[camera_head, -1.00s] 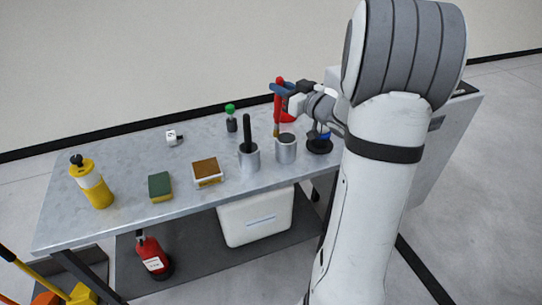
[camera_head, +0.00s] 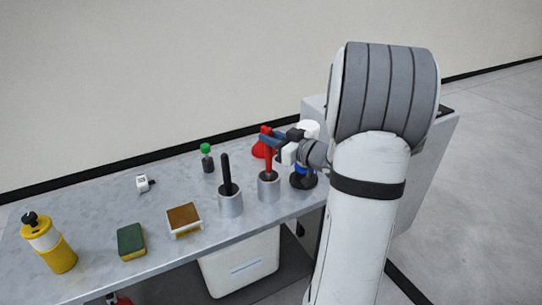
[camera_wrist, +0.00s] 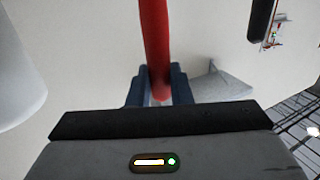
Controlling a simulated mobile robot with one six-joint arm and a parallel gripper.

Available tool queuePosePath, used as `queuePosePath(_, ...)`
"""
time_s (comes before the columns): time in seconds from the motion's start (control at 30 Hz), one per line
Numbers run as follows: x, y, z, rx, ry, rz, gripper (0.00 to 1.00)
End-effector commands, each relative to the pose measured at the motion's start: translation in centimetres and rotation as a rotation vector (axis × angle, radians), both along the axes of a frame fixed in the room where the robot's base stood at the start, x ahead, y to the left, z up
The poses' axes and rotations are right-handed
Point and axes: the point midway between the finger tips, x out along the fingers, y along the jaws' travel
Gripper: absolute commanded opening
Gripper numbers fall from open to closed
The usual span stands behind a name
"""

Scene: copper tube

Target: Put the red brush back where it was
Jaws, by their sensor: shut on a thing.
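My gripper (camera_head: 277,142) is shut on the handle of the red brush (camera_head: 267,155). The brush is upright, with its lower end at the mouth of the right metal cup (camera_head: 269,189). Its bristles do not show and seem to be inside the cup. In the wrist view the red brush (camera_wrist: 154,35) runs between the blue fingers of my gripper (camera_wrist: 160,85). The left metal cup (camera_head: 231,205) holds a black-handled tool (camera_head: 226,172).
On the grey table (camera_head: 90,215) stand a yellow bottle (camera_head: 52,250), a green sponge (camera_head: 130,242), a brown-topped box (camera_head: 184,219), a small white item (camera_head: 143,183) and a green-capped bottle (camera_head: 207,160). A black-based object (camera_head: 303,181) and a red item (camera_head: 259,150) are close to my gripper.

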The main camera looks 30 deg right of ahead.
Motion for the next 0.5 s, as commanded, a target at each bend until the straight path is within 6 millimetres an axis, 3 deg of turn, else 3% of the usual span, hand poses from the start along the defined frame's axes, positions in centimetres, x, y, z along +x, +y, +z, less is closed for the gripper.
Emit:
queuePosePath(0.3, 0.0, 0.1, -3.8, 0.001, 0.002, 0.002, 0.0)
queuePosePath(0.5, 0.0, 0.1, -3.9, 0.0, -0.001, 0.002, 0.0)
